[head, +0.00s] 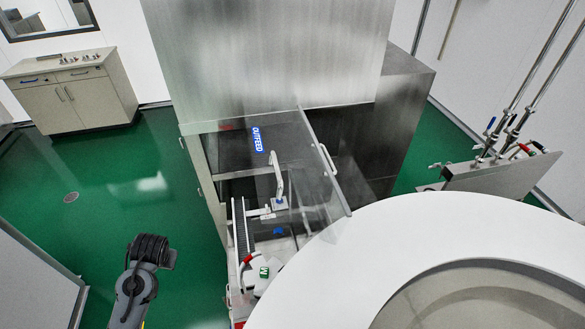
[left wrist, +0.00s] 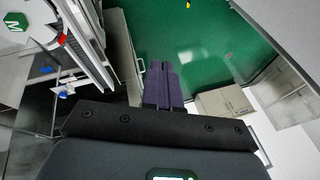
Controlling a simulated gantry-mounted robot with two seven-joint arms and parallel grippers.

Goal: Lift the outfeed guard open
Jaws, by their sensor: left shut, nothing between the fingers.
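The outfeed guard (head: 305,150) is a clear panel jutting from the front of the steel washer housing, over the outfeed conveyor (head: 241,230). A pale bar handle (head: 328,160) shows along its right edge. A blue OUTFEED label (head: 257,139) is near its top. I cannot tell how far the guard is raised. My left arm is at the lower left in the head view, apart from the guard; its fingertips are not distinguishable there. In the left wrist view my left gripper (left wrist: 162,72) has its dark purple fingers together, empty, above the green floor. My right gripper is not in view.
A large white round surface (head: 420,240) fills the lower right. A green-marked white part (head: 263,272) sits by the conveyor's near end and shows in the left wrist view (left wrist: 19,22). A cabinet (head: 75,90) stands at the back left. The green floor between is clear.

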